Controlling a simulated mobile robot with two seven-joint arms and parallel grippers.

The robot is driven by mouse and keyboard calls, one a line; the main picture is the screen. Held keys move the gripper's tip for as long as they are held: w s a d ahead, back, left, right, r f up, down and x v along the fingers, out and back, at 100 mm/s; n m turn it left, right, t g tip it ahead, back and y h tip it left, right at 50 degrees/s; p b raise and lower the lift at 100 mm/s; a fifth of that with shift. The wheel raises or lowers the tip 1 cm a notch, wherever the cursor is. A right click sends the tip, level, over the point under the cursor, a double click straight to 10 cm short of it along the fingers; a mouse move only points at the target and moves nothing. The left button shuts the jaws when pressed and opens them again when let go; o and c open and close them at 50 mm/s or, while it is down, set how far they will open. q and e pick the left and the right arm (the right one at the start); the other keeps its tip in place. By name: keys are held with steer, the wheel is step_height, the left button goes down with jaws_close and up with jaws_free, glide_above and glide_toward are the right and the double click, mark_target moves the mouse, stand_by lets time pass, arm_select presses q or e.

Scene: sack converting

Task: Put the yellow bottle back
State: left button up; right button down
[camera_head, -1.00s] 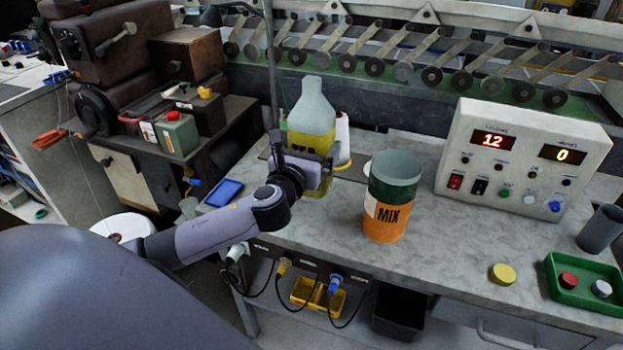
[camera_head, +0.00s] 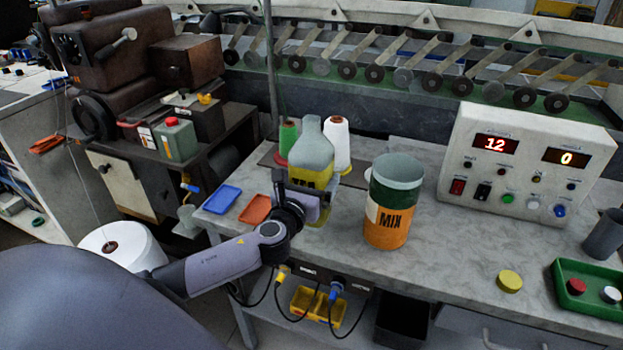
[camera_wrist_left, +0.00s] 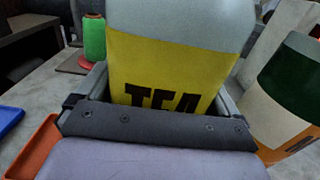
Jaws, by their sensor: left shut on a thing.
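The yellow bottle (camera_head: 312,152) has a pale grey shoulder and neck and stands upright near the table's left end. In the left wrist view the bottle (camera_wrist_left: 175,65) fills the middle, and its yellow band reads "TEA". My left gripper (camera_head: 312,192) is shut on the bottle, with a finger on each side of it in the left wrist view (camera_wrist_left: 165,100). The gripper hides the bottle's lower part, so I cannot tell whether its base touches the table. My right gripper is not in view.
A blue tray (camera_head: 222,199) and an orange tray (camera_head: 256,209) lie left of the bottle. A green spool (camera_head: 288,138) and a white spool (camera_head: 337,142) stand behind it. The MIX can (camera_head: 388,228) stands close on its right. A yellow cap (camera_head: 509,281) lies farther right.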

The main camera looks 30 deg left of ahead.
arm_select(q)
steer(key=o, duration=0.8)
steer(key=shift+r, duration=0.1)
steer(key=v, duration=1.2)
steer(key=s+d+f+n+g+h, duration=0.2)
steer(key=s+d+f+n, duration=0.1)
steer(key=f+n, duration=0.4)
steer(key=s+d+f+n+g+h, duration=0.2)
steer(key=s+d+f+n, duration=0.2)
steer(key=n, duration=0.9)
steer(key=s+d+f+n+g+h, duration=0.2)
steer(key=s+d+f+n+g, duration=0.1)
steer(key=s+f+n, duration=0.4)
steer(key=shift+s+d+f+n+h, duration=0.1)
steer(key=shift+d+f+n, duration=0.15)
steer(key=shift+f+n, duration=0.35)
steer(key=shift+s+d+f+n+h, duration=0.1)
steer(key=shift+d+f+n, duration=0.1)
steer(key=shift+f+n, duration=0.45)
steer(key=shift+s+d+f+n+h, duration=0.1)
steer(key=shift+d+f+n, duration=0.15)
steer(key=shift+f+n, duration=0.35)
steer(key=shift+r, duration=0.15)
